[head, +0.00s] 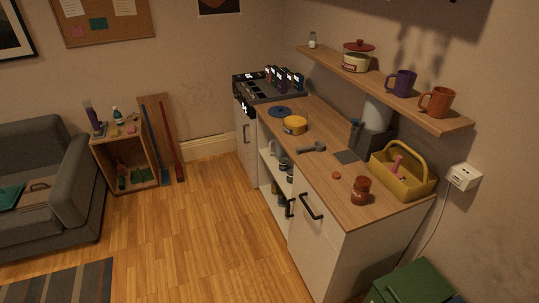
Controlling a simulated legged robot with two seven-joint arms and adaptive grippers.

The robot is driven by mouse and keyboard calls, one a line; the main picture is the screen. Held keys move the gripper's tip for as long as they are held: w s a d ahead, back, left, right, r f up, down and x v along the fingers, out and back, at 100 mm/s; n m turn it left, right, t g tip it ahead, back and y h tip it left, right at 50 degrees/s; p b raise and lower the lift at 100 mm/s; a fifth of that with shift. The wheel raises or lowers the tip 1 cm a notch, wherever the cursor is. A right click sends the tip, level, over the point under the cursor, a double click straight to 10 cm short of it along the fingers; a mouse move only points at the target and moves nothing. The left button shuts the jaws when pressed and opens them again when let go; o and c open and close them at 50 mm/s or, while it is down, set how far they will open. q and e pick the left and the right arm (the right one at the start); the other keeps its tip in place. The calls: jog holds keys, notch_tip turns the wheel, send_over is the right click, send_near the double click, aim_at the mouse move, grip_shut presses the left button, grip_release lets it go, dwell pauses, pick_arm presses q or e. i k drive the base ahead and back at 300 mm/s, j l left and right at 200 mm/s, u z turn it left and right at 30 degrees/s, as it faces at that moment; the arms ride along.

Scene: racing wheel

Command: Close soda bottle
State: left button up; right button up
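A squat dark red-brown container (360,191) stands upright near the front end of the wooden counter. It may be the soda bottle, but it is too small to tell whether its top is open. A small round orange-red piece that looks like a cap (337,176) lies on the counter just left of it, apart from it. Neither of my grippers is in view.
The counter (318,174) also holds a yellow caddy (410,182), a dark wrench-like tool (311,148) and an orange round container (295,125). A shelf (440,115) with mugs overhangs its back. A green bin (414,284) stands at lower right. The wooden floor (200,235) is clear.

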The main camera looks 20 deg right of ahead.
aim_at(364, 180)
jog(key=i+j+u, duration=0.1)
jog(key=i, duration=0.75)
jog(key=i+j, duration=0.15)
jog(key=i, duration=0.7)
jog(key=i+z, duration=0.25)
jog(key=z, duration=0.15)
jog(key=i+j+z, duration=0.1)
jog(key=i+z, duration=0.15)
jog(key=z, duration=0.15)
jog(key=i+j+z, duration=0.2)
jog(key=z, duration=0.25)
jog(key=i+j+z, duration=0.25)
jog(key=z, duration=0.15)
jog(key=i+j+z, duration=0.15)
jog(key=z, duration=0.2)
jog(key=i+j+z, duration=0.2)
jog(key=z, duration=0.15)
